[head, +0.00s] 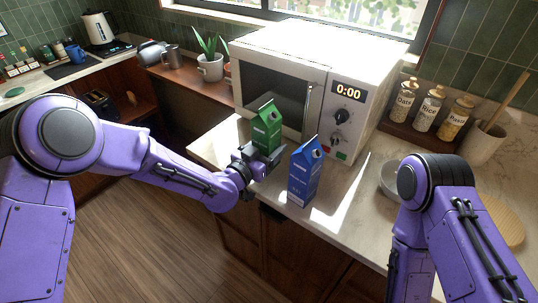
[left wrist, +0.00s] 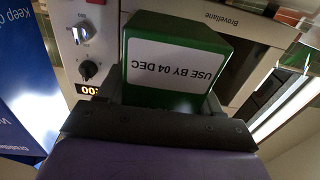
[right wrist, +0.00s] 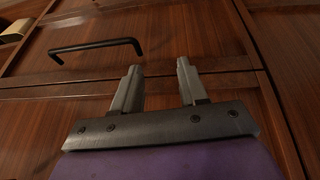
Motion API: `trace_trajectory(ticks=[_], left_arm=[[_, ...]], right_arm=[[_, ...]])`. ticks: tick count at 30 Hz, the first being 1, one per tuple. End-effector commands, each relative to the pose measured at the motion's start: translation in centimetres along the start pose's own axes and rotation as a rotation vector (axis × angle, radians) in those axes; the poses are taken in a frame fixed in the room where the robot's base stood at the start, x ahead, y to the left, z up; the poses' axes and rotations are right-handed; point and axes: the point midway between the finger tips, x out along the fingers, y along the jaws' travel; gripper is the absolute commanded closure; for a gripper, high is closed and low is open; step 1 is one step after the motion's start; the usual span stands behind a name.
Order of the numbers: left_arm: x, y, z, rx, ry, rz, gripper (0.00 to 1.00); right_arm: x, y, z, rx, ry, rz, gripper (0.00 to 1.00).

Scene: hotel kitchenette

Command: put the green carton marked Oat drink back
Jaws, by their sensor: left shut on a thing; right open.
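The green carton (head: 267,127) is upright in front of the microwave, left of a blue carton (head: 304,174). My left gripper (head: 263,158) is shut on the green carton low down. I cannot tell whether its base touches the counter. In the left wrist view the green carton (left wrist: 177,65) shows a white label reading "USE BY 04 DEC", upside down. The blue carton (left wrist: 22,75) stands apart at that view's left edge. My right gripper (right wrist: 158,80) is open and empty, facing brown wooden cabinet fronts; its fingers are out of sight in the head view.
The closed white microwave (head: 285,40) stands behind the cartons. Labelled jars (head: 428,110), a utensil crock (head: 482,144) and a white bowl (head: 388,181) are at the right. A potted plant (head: 210,68) is left of the microwave. Sunlit counter (head: 340,205) is clear right of the blue carton.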

Motion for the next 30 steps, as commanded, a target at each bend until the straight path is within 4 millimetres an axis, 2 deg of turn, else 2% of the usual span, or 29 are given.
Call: trace_trajectory(ticks=[3,5,14,15,17,18,27,30], left_arm=[[-0.1,0.0,2.2,-0.003,-0.004,-0.001,0.8],[-0.1,-0.1,2.9,-0.002,-0.002,-0.002,0.8],[-0.1,-0.1,3.4,0.0,0.0,-0.002,0.8],[-0.1,0.0,3.5,0.0,-0.001,-0.001,0.32],[-0.1,0.0,3.4,0.0,-0.001,-0.001,0.12],[-0.1,0.0,3.3,0.0,-0.001,-0.001,0.1],[-0.2,-0.1,3.1,-0.001,-0.001,-0.002,0.1],[-1.6,-0.1,3.4,0.0,-0.002,-0.001,0.1]], right_arm=[[-0.7,0.1,-0.2,0.0,-0.001,0.001,0.57],[-0.8,0.1,-0.3,0.0,-0.001,0.001,0.57],[-0.5,0.1,-0.2,0.0,-0.001,0.001,0.57],[-0.4,0.1,-0.1,0.0,-0.001,0.001,0.57],[-0.5,0.1,-0.2,0.0,-0.001,0.001,0.57],[-0.5,0.1,-0.2,0.0,-0.001,0.001,0.57],[-0.7,0.1,-0.2,0.0,-0.001,0.001,0.57],[0.0,0.0,0.0,0.0,-0.001,0.001,0.57]])
